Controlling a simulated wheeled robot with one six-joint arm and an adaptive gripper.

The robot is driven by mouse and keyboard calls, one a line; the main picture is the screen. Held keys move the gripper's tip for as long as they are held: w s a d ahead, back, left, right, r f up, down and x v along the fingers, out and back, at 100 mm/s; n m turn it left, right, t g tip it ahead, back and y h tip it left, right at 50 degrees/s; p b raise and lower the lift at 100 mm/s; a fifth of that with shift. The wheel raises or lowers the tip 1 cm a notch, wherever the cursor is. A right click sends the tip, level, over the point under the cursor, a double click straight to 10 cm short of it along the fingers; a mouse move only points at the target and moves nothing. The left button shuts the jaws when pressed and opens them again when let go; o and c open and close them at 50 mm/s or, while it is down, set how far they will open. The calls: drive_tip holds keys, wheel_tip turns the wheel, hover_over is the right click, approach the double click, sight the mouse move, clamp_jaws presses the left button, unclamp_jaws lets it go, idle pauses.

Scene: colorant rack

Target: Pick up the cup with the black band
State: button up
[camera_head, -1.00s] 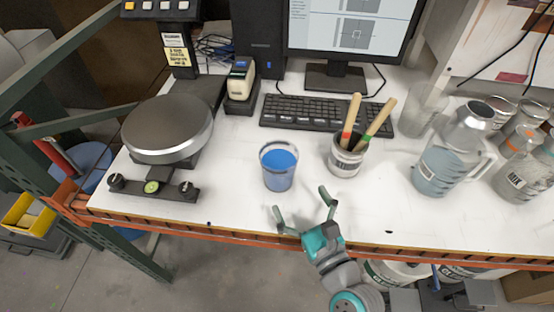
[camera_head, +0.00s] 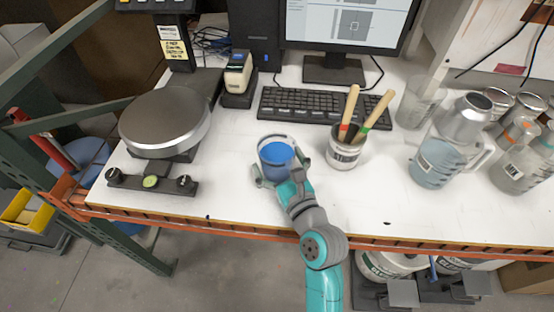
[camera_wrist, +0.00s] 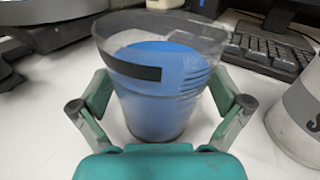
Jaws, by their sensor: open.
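The clear cup (camera_wrist: 160,85) holds blue liquid and stands upright on the white table. In the wrist view a black band (camera_wrist: 125,65) shows on its near left side. In the head view the cup (camera_head: 277,157) is near the table's front edge, its lower part partly hidden by my gripper. My gripper (camera_head: 281,168) is open, with one finger on each side of the cup. In the wrist view the open gripper (camera_wrist: 162,105) also straddles the cup. I cannot tell whether the fingers touch it.
A can with wooden-handled brushes (camera_head: 344,150) stands just right of the cup. The keyboard (camera_head: 310,106) lies behind. A scale with a round plate (camera_head: 165,120) is at left. A jug (camera_head: 440,160) and other containers stand at right. The table between scale and cup is clear.

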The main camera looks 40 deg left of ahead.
drive_tip(key=c, duration=1.2)
drive_tip(key=shift+c, duration=0.2)
drive_tip(key=shift+r, duration=0.2)
